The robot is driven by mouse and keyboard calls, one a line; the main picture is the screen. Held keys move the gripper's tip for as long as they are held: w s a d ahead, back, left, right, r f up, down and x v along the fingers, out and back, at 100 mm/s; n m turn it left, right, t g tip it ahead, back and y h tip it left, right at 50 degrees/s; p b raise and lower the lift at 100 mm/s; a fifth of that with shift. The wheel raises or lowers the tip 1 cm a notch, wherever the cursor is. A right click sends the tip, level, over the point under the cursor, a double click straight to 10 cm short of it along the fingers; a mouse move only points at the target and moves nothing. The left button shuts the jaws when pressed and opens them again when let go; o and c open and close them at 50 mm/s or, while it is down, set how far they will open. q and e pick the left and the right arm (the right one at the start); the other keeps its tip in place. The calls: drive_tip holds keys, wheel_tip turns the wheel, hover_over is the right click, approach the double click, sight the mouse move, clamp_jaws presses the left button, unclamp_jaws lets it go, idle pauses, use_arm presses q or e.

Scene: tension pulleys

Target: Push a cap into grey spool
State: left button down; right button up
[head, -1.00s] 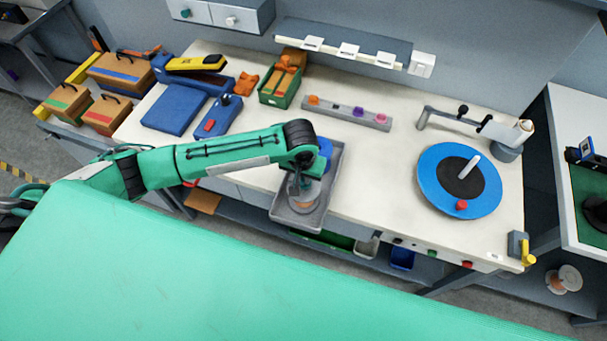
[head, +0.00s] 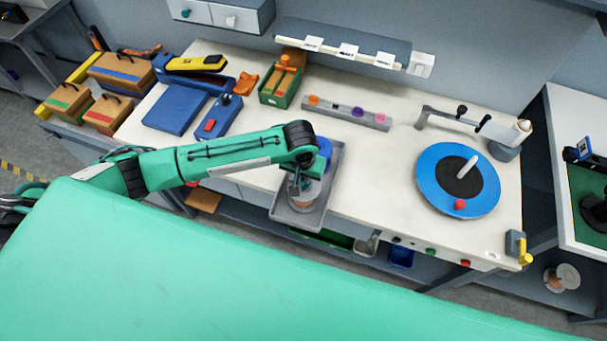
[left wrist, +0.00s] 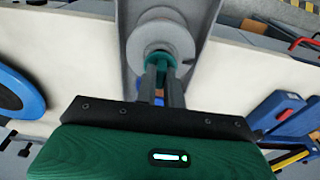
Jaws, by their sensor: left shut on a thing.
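My left gripper (head: 297,188) is over the grey tray (head: 283,212) at the front of the bench. In the left wrist view its fingers (left wrist: 161,72) are shut on a teal cap (left wrist: 158,58). The cap is at the near side of the grey spool (left wrist: 160,32), close to its hub; I cannot tell whether it is seated in it. In the head view the spool (head: 306,195) stands in the tray, partly hidden by the gripper. My right gripper is not in view.
A blue spool (head: 325,147) is behind my wrist at the tray's far end. A grey rail (head: 335,106) holds orange, purple and pink caps. A blue turntable (head: 431,190) stands to the right. Blue tools and boxes lie to the left. The bench between rail and turntable is clear.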

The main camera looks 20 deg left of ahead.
use_arm(q)
drive_tip(key=shift+f, duration=0.1)
drive_tip(key=shift+f+b, duration=0.35)
drive_tip(key=shift+f, duration=0.65)
drive_tip(key=c, duration=1.4)
unclamp_jaws()
drive_tip(key=shift+c, duration=0.2)
